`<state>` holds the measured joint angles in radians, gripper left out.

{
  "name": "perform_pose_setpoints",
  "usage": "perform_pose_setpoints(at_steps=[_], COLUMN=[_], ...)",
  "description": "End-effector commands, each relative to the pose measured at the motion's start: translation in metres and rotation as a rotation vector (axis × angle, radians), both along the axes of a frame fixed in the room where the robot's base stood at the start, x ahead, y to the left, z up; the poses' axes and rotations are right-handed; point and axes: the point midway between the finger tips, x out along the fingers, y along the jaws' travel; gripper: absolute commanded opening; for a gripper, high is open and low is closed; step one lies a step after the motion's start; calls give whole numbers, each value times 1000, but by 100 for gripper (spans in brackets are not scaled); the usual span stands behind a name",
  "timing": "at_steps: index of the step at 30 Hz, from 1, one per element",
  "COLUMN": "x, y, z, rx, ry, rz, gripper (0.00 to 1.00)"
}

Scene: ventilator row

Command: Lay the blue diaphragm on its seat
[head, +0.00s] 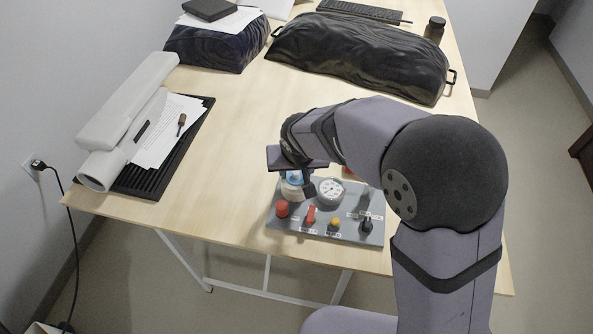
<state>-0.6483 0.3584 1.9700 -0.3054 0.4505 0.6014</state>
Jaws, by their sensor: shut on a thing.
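My gripper (298,180) points down over the back left of a grey panel (300,232) on the wooden table. It is shut on the blue diaphragm (294,176), of which only a small blue patch shows between the dark gripper parts. A pale round part (291,191), which looks like the seat, is directly below the blue patch. I cannot tell whether the diaphragm touches it or is a little above it. The gripper and wrist hide much of both.
Right of the gripper is a white round gauge (330,191). Along the panel's front are a red knob (282,209), a red lever (310,215), a yellow button (333,224) and a black switch (367,226). The table's middle left is clear; dark bags (360,55) lie behind.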

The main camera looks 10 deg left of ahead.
Motion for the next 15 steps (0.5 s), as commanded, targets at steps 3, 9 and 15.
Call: perform_pose_setpoints(at_steps=[3,9,15], x=[-5,-6,-6], y=[-3,-4,-4], z=[-9,-10,-12], rx=[-13,-16,-18], ry=[17,20,22], rz=[0,0,0], gripper=[18,18,18])
